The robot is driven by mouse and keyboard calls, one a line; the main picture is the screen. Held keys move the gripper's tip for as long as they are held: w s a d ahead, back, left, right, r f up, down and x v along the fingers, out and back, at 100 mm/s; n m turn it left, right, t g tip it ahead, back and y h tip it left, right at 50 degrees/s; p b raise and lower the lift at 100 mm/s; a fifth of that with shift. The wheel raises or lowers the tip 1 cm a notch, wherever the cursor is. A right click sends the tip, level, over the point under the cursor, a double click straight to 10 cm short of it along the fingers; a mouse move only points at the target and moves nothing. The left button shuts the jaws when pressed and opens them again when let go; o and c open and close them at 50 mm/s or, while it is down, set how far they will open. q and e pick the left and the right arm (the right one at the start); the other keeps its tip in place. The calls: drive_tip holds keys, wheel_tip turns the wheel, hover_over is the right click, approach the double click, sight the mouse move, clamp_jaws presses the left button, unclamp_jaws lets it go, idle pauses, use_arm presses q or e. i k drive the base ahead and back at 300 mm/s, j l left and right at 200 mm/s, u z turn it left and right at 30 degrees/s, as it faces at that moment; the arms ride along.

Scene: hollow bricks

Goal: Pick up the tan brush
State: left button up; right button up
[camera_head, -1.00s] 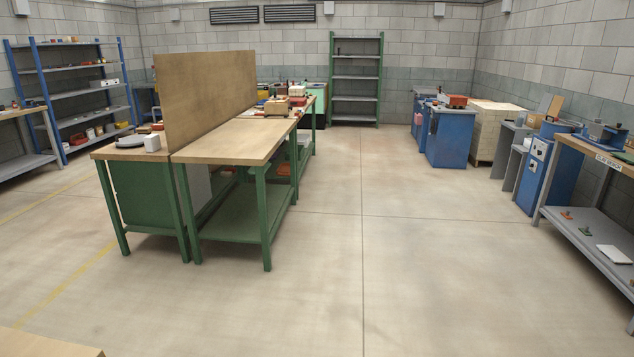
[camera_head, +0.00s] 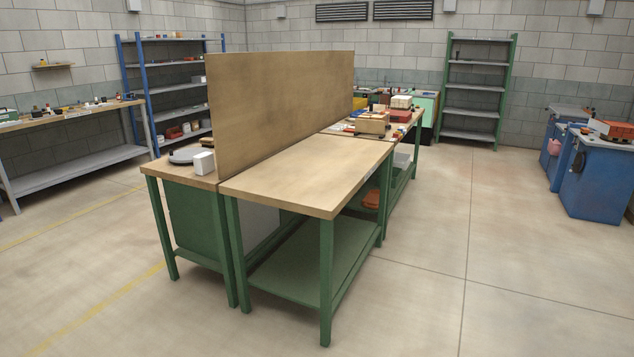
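I cannot make out a tan brush in the head view. Small items lie on the far part of the green-legged workbench (camera_head: 305,184), on the left wall bench (camera_head: 75,110) and on the blue shelf unit (camera_head: 167,93), but they are too small to tell apart. Neither of my grippers is in view.
A tall brown panel (camera_head: 280,105) divides the workbench. A white box (camera_head: 204,162) stands at its left end. A green shelf rack (camera_head: 476,88) stands at the back wall, and blue cabinets (camera_head: 598,182) at the right. The floor right of the workbench is clear.

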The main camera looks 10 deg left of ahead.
sight(207, 141)
drive_tip(key=i+j+u, duration=0.25)
drive_tip(key=i+u, duration=0.2)
drive_tip(key=i, duration=0.25)
drive_tip(key=i+u, duration=0.4)
drive_tip(key=i, duration=0.35)
drive_tip(key=i+l+u, duration=0.2)
drive_tip(key=i+u, duration=0.25)
drive_tip(key=i, duration=0.25)
drive_tip(key=i+j+z, duration=0.2)
drive_tip(key=i, duration=0.25)
drive_tip(key=i+z, duration=0.2)
drive_tip(key=i, duration=0.3)
drive_tip(key=i+j+z, duration=0.15)
drive_tip(key=i+j, duration=0.15)
drive_tip(key=i, duration=0.15)
drive_tip(key=i+j+z, duration=0.35)
drive_tip(key=i+l, duration=0.05)
